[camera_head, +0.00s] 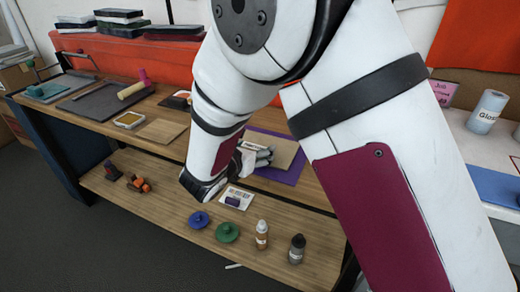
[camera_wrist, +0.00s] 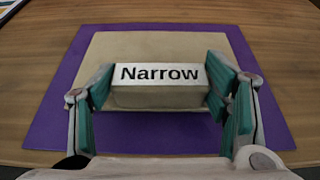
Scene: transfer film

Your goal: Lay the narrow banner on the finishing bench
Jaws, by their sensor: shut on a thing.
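My gripper (camera_wrist: 161,95) is shut on the narrow banner (camera_wrist: 160,98), a beige block-like piece with a white label reading "Narrow". Teal finger pads press on its two ends. In the wrist view it lies level across a beige square sheet (camera_wrist: 160,47) on a purple mat (camera_wrist: 52,115). I cannot tell whether it touches the sheet. The mat lies on a wooden bench top (camera_wrist: 285,50). In the head view my gripper (camera_head: 257,157) is over the right part of the bench, and my arm hides most of the banner.
A tan board (camera_head: 162,131), a yellow-edged tray (camera_head: 130,119) and a dark mat (camera_head: 103,101) lie farther left on the bench. The lower shelf holds a blue disc (camera_head: 199,219), a green disc (camera_head: 227,232) and bottles (camera_head: 262,235). A labelled roll (camera_head: 487,112) stands at right.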

